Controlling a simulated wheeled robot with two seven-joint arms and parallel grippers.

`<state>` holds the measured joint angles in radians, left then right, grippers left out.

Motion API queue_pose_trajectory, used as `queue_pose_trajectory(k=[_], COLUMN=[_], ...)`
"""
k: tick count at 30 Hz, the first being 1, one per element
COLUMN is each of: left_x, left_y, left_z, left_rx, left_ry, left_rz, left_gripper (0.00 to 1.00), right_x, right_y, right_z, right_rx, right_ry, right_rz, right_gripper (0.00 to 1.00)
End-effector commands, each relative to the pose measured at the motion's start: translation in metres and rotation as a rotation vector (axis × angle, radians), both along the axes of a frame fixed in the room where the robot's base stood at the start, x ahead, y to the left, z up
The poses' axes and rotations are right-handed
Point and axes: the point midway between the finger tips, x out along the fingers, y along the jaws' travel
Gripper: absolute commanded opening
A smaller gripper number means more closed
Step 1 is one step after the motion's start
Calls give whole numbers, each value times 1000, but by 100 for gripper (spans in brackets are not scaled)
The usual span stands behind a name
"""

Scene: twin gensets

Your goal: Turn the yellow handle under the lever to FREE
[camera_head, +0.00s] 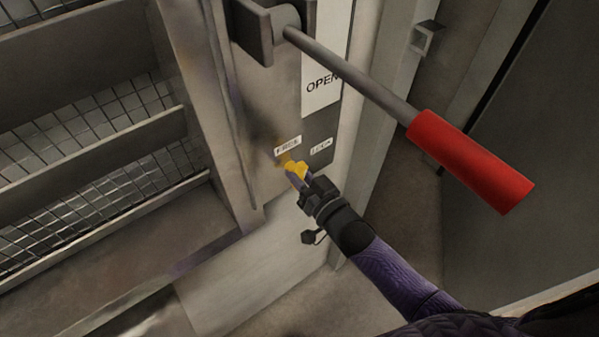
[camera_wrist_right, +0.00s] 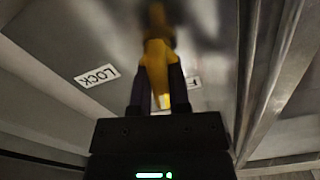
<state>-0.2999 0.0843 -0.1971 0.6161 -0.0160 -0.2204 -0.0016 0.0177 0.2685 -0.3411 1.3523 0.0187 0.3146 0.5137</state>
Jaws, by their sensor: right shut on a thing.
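The yellow handle (camera_head: 295,168) sits on the grey panel under the lever, just below the FREE label (camera_head: 287,147). The LOCK label (camera_head: 321,146) is to its right. My right gripper (camera_head: 300,180) is shut on the yellow handle. In the right wrist view the handle (camera_wrist_right: 157,55) runs between the two dark fingers (camera_wrist_right: 157,92) and covers part of the F label (camera_wrist_right: 194,82). The LOCK label (camera_wrist_right: 97,76) is clear of it. The lever (camera_head: 350,70) with its red grip (camera_head: 470,160) reaches out above. My left gripper is not in view.
The lever's red grip juts out above and right of my right forearm. An OPEN sign (camera_head: 321,85) is on the panel. A louvred grille (camera_head: 90,130) is at the left. A dark grey panel (camera_head: 540,170) stands at the right.

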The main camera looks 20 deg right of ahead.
Motion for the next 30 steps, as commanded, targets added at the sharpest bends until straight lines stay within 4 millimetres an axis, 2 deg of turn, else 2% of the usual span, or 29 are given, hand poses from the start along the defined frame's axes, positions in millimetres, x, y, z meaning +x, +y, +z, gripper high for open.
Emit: queue_pose_trajectory(k=[12, 18, 30], left_x=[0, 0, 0], left_y=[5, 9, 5], left_z=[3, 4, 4], left_rx=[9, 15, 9], left_ry=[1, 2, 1], left_rz=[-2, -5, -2], left_gripper=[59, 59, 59], right_x=[0, 0, 0], right_y=[0, 0, 0], right_z=[-1, -1, -1], right_rx=[-223, -266, -282], right_ry=[-78, -93, -98], right_rz=[0, 0, 0], right_gripper=[0, 0, 0])
